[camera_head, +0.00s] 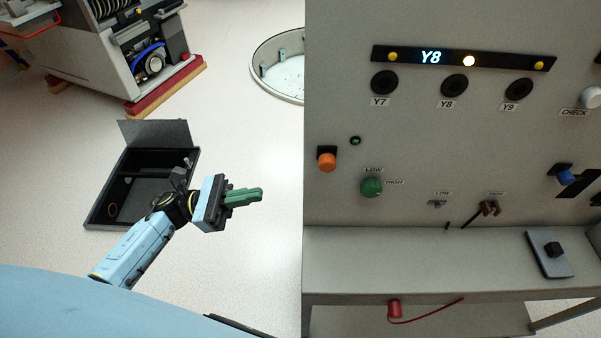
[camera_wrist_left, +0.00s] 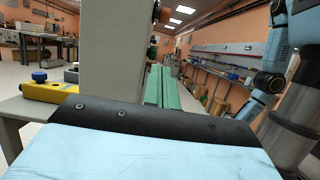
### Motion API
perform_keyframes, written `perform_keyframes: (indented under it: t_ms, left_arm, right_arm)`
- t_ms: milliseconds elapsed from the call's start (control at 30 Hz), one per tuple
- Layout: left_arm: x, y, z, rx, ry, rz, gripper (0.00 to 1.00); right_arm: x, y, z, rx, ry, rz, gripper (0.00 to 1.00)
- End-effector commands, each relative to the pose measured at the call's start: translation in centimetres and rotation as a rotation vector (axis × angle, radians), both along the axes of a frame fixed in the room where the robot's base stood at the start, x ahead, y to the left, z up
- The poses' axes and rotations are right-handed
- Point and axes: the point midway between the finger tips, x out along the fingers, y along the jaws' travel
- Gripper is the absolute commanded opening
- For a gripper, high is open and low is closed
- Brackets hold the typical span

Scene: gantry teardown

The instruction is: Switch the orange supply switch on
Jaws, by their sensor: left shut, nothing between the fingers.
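The orange supply switch (camera_head: 327,160) is a round orange knob on a dark mount at the left edge of the upright grey panel (camera_head: 420,195). Which way it is set cannot be told. My left gripper (camera_head: 258,194) has green fingers, shut and empty, pointing right toward the panel. In the head view it shows left of and below the orange switch, apart from it. In the left wrist view the green fingers (camera_wrist_left: 161,88) lie together beside the grey panel edge (camera_wrist_left: 115,50). My right gripper is not in view.
A grey shelf (camera_head: 400,262) juts out below. An open black box (camera_head: 100,215) lies on the floor.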

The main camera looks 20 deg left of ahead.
Motion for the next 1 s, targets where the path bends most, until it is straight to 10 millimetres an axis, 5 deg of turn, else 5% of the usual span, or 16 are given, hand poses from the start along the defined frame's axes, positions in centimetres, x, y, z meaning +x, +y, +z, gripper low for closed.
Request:
perform_keyframes:
  t_ms: [267, 600, 1000]
  left_arm:
    - [0.9, -2.9, 1.4, -0.004, 0.001, -0.001, 0.00]
    - [3.0, -9.4, 3.8, -0.005, 0.001, -0.001, 0.00]
    - [3.4, -10.6, 6.9, -0.002, 0.003, 0.001, 0.00]
  right_arm:
    - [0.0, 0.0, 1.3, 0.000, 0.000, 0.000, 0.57]
    - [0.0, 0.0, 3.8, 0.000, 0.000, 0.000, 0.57]
    - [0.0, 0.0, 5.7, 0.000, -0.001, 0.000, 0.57]
